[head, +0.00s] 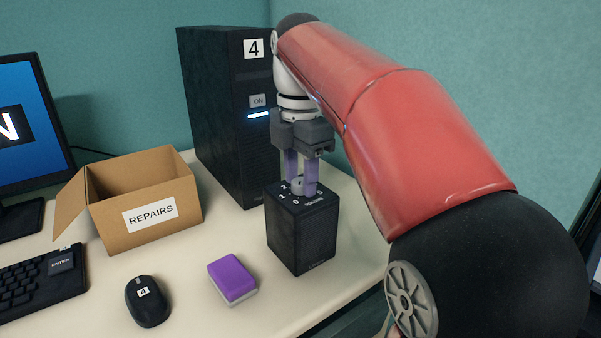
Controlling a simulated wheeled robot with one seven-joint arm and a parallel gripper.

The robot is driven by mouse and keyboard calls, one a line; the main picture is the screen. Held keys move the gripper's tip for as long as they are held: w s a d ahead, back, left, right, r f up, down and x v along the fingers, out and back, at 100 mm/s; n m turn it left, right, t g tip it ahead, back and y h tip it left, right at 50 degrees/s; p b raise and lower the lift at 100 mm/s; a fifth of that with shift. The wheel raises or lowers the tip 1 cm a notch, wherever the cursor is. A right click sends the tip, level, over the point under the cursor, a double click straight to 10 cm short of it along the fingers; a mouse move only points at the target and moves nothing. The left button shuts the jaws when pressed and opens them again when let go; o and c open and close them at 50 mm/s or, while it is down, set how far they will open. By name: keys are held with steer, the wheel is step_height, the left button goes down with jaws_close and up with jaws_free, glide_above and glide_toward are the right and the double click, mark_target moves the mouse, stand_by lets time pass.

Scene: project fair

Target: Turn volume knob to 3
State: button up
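The black volume speaker box (303,240) stands upright on the desk, right of centre in the head view. Its top carries white numbers, the word VOLUME and a small grey knob (297,184). My gripper (301,188) points straight down over the box, with its two purple fingers at the knob, one on each side of it. The fingers stand apart with the knob between them; I cannot tell whether they press on it. The fingers partly hide the knob and some numbers, so the knob's setting is not readable.
A black computer tower (225,120) marked 4 stands close behind the box. An open REPAIRS carton (165,222), a purple and white sponge (233,278), a mouse (147,301) and a keyboard (35,285) lie to the left. Bare desk shows between carton and sponge.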

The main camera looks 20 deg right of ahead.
steer(key=c, duration=0.6)
